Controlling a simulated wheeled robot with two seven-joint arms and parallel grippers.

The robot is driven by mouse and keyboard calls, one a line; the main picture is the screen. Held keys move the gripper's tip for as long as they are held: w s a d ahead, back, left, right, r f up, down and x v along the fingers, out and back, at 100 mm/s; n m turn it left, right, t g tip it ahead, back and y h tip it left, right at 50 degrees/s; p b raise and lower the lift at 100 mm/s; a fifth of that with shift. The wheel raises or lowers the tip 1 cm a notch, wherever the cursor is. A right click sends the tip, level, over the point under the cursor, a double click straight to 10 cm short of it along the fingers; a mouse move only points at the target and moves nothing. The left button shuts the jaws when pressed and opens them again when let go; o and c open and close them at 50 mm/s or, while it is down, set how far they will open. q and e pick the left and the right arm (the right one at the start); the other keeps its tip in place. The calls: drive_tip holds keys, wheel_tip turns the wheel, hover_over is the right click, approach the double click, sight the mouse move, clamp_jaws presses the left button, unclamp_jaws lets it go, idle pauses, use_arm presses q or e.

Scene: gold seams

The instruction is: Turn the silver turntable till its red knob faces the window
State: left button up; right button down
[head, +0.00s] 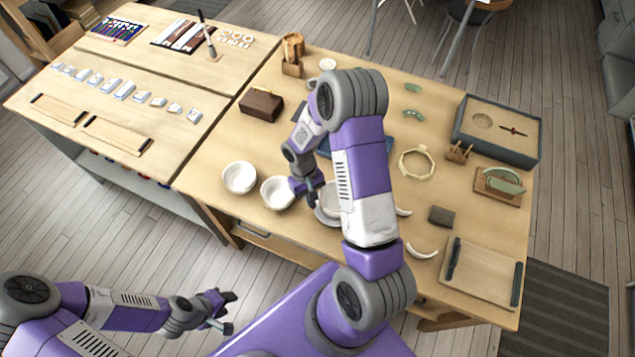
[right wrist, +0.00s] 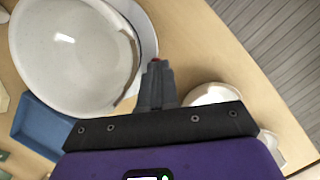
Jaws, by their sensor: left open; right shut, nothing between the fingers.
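The silver turntable (head: 324,217) stands near the front edge of the right-hand table, partly hidden by my right arm. A pale bowl (right wrist: 70,60) sits on it, and the turntable's rim (right wrist: 147,35) shows beside the bowl in the right wrist view. The red knob (right wrist: 156,60) shows only as a small red spot just past my right fingertips; I cannot tell whether they touch. My right gripper (head: 311,192) is shut and empty at the turntable's left side. My left gripper (head: 228,310) is open and empty over the floor. No window is in view.
Two white bowls (head: 239,177) (head: 277,192) stand left of the turntable, one close to my right gripper. A blue tray (right wrist: 42,125) lies on the turntable's other side. A curved white shard (head: 422,250), a dark block (head: 441,215) and a board (head: 480,276) lie to the right.

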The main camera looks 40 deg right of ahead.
drive_tip(key=shift+s+a+n+h+b, duration=0.25)
drive_tip(key=shift+s+n, duration=0.2)
drive_tip(key=shift+n, duration=0.25)
drive_tip(key=shift+s+a+n+h+b, duration=0.2)
drive_tip(key=shift+s+a+n, duration=0.15)
drive_tip(key=shift+n, duration=0.35)
idle(3.5)
drive_tip(key=shift+s+a+n+b, duration=0.15)
drive_tip(key=shift+s+n+b, duration=0.2)
drive_tip(key=shift+s+n, duration=0.4)
idle(2.3)
